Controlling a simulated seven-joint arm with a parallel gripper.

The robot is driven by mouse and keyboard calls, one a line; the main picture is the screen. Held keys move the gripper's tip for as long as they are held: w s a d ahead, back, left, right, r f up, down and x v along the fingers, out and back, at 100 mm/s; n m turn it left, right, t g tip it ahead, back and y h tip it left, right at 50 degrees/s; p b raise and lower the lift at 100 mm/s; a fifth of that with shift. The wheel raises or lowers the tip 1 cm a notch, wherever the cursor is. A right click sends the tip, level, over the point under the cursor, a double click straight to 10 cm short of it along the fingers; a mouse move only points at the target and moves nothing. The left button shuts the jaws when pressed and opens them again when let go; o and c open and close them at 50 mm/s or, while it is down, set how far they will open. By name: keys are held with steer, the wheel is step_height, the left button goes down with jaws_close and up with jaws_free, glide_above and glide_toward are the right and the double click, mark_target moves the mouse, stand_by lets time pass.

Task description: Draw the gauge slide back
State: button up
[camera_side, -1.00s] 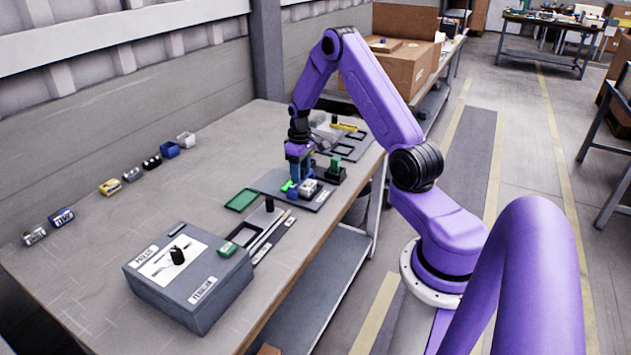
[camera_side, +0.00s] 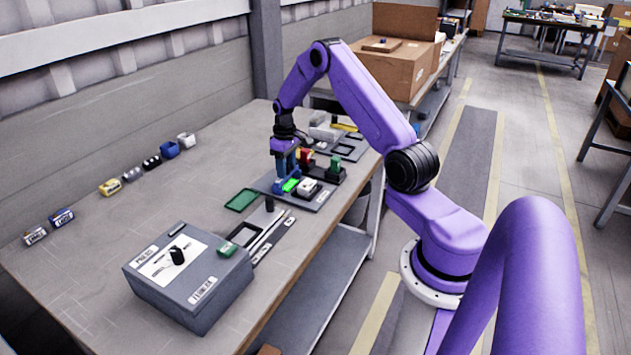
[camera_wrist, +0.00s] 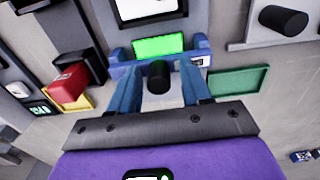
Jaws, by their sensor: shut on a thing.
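The gauge slide (camera_wrist: 201,46) is a blue carriage with a black knob (camera_wrist: 158,80) and a lit green panel (camera_wrist: 158,46) beside it. In the side view the blue part (camera_side: 279,187) and the green panel (camera_side: 291,185) sit on the grey fixture plate (camera_side: 322,197). My gripper (camera_wrist: 160,85) has its blue fingers on either side of the knob and is shut on it. In the side view my gripper (camera_side: 284,178) is low over the plate's left end, and its fingers hide the knob.
A white device (camera_side: 307,187) stands right of the green panel. A red block (camera_side: 305,155) and a green block (camera_side: 335,163) stand behind it. A green frame (camera_side: 241,200) lies to the left. A grey box with a dial (camera_side: 190,280) stands at the front; the left tabletop has free room.

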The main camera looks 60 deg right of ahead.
steer(key=shift+w+d+f, duration=0.15)
steer(key=shift+d+f, duration=0.15)
steer(key=shift+f, duration=0.25)
steer(key=shift+c, duration=1.1)
steer(key=shift+w, duration=2.2)
jaws_close()
steer(key=o, duration=0.9)
jaws_free()
steer(key=shift+o, duration=0.2)
steer(key=shift+w+a, duration=0.15)
steer(key=shift+a, duration=0.2)
steer(key=shift+w+a, duration=0.1)
steer(key=shift+a, duration=0.25)
step_height(320, 180, up, 7)
steer(key=shift+d+r, duration=0.15)
steer(key=shift+d, duration=0.3)
